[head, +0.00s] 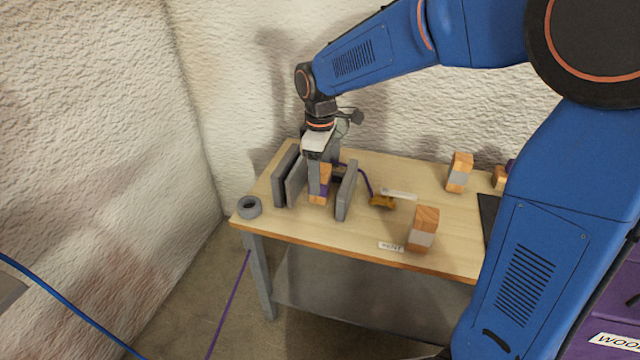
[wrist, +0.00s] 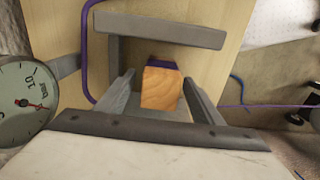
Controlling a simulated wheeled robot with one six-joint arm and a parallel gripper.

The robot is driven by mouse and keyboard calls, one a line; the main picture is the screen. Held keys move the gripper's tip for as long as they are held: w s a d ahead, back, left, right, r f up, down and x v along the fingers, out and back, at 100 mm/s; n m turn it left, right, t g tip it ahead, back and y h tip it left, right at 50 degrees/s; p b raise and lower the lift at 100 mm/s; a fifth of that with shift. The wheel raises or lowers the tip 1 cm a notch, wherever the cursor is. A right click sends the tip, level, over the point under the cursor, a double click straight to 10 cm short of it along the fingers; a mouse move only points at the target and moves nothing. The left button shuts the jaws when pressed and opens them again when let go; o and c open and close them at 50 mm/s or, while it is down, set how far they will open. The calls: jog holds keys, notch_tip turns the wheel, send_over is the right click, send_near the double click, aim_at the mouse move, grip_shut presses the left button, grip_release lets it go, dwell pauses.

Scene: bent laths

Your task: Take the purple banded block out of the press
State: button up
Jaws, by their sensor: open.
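The purple banded block (head: 319,186) stands upright on the workbench, between the grey plates of the press (head: 346,190). It has wooden ends and a purple middle. In the wrist view its wooden top (wrist: 161,87) faces the camera. My gripper (head: 323,167) points down over the block from above. Its jaws are open, with one finger on each side of the block's upper part in the wrist view (wrist: 159,80). Small gaps show between fingers and wood. One press plate (wrist: 160,30) crosses the upper wrist view. The block's lower part is mostly hidden there.
Grey-banded blocks stand to the right, one in front (head: 424,229) and one behind (head: 459,172). A yellow-brown fitting (head: 381,202) with a purple hose lies right of the press. A grey ring (head: 249,207) lies at the left corner. A gauge (wrist: 25,103) sits beside my gripper.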

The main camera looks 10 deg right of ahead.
jog(key=shift+f, duration=1.2)
jog(key=c, duration=1.3)
jog(key=shift+o, duration=0.2)
